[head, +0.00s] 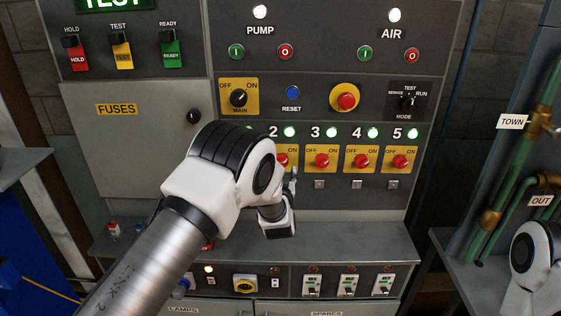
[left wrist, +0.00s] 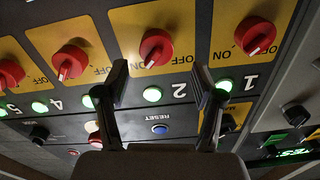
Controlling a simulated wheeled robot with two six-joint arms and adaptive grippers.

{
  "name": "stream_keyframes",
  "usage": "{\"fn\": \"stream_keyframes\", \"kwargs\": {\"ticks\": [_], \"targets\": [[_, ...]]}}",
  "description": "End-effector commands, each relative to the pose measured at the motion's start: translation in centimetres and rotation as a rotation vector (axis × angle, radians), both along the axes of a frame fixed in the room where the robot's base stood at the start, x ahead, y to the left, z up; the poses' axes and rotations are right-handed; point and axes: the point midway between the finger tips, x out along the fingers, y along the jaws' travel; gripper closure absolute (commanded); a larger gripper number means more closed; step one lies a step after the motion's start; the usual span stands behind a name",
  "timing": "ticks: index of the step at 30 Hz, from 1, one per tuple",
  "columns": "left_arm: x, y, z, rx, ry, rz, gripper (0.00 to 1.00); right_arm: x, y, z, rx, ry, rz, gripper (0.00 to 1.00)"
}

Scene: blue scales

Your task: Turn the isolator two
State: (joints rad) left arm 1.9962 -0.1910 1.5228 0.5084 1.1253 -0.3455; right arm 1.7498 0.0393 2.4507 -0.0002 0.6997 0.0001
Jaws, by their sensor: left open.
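Isolator two (head: 283,159) is a red knob on a yellow OFF/ON plate, partly hidden by my left arm in the head view. In the left wrist view, which is upside down, its knob (left wrist: 156,48) shows whole, with its white mark towards the lower left, the ON side. The green lamp (left wrist: 152,93) by the number 2 is lit. My left gripper (left wrist: 160,78) is open and empty, its fingers on either side of the knob in that view. Whether they touch it is unclear. It also shows in the head view (head: 290,184). My right gripper is not in view.
Isolators three (head: 321,160), four (head: 362,161) and five (head: 400,161) sit in a row to the right, with lit green lamps. Isolator one (left wrist: 257,35) is close beside. A grey ledge (head: 340,243) juts out below. My other arm shows at the right edge.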

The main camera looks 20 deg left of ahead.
Motion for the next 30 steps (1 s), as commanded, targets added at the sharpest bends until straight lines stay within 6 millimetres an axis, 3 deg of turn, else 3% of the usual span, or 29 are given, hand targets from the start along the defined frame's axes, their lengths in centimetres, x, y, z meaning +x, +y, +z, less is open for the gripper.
{"fn": "stream_keyframes", "kwargs": {"ticks": [6,16,21,30], "targets": [[3.6,1.1,0.1,-0.001,0.001,0.000,0.32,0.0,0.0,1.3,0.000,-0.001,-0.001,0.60],[4.3,1.3,-0.1,0.001,0.004,-0.001,0.32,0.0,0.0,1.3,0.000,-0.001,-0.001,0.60],[4.3,1.3,-0.1,0.001,0.004,-0.001,0.92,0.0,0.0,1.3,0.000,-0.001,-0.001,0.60],[4.3,1.2,-0.2,-0.008,0.001,-0.002,0.92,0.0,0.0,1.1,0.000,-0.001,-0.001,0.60]]}}
